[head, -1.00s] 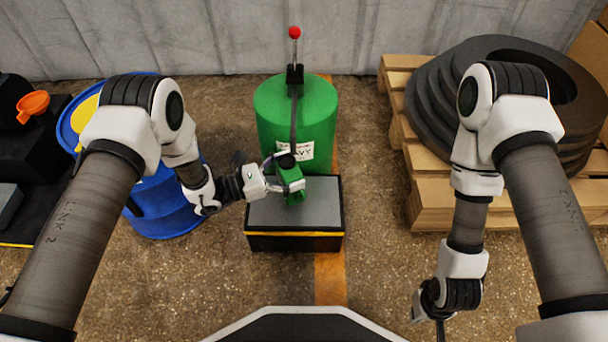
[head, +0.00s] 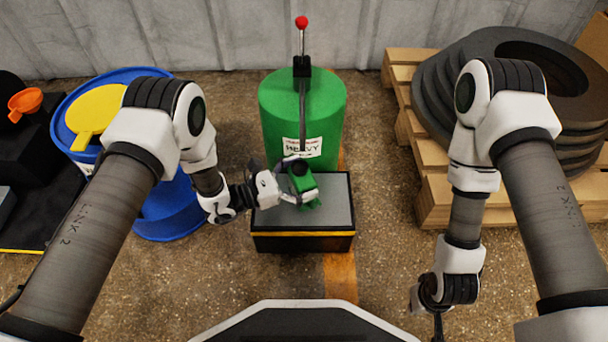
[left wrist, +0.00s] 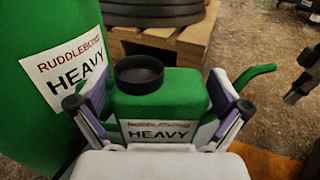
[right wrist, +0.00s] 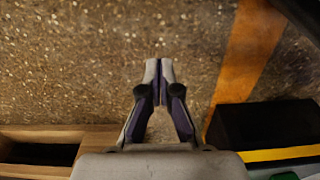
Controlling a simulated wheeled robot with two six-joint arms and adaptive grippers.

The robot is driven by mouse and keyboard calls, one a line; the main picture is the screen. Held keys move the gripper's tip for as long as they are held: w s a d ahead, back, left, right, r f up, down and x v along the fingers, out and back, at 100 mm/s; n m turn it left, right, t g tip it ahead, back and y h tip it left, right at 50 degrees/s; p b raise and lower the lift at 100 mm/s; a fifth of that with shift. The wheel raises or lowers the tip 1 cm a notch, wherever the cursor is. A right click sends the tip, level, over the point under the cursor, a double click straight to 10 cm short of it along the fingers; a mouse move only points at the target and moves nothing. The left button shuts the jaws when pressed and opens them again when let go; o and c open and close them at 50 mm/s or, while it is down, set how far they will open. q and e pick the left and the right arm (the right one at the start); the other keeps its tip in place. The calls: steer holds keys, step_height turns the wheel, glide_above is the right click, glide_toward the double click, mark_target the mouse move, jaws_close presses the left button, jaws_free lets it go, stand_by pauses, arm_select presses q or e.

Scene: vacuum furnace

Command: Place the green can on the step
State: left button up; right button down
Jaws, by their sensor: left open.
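The green can (head: 306,190), small with a black cap and a spout, is at the step (head: 338,210), a black block with a grey top and a yellow edge stripe. It appears upright on the grey top, but its base contact is hard to make out. My left gripper (head: 292,182) is open with its fingers on either side of the can. In the left wrist view the can (left wrist: 160,98) shows its HEAVY label between the fingers (left wrist: 158,105), close to both. My right gripper (right wrist: 160,68) is shut and empty, low at the right, over bare floor.
A large green drum (head: 285,105) with a red-knobbed lever (head: 302,40) stands directly behind the step. A blue drum (head: 165,205) is at the left. A wooden pallet (head: 440,200) with stacked dark rings (head: 440,95) is at the right. Floor in front is clear.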

arm_select(q)
steer(key=shift+r, duration=0.15)
steer(key=p+v, duration=0.5)
steer(key=v, duration=0.6)
steer(key=shift+s+a, duration=0.1)
steer(key=shift+a, duration=0.2)
steer(key=shift+s+a, duration=0.1)
steer(key=shift+a, duration=0.05)
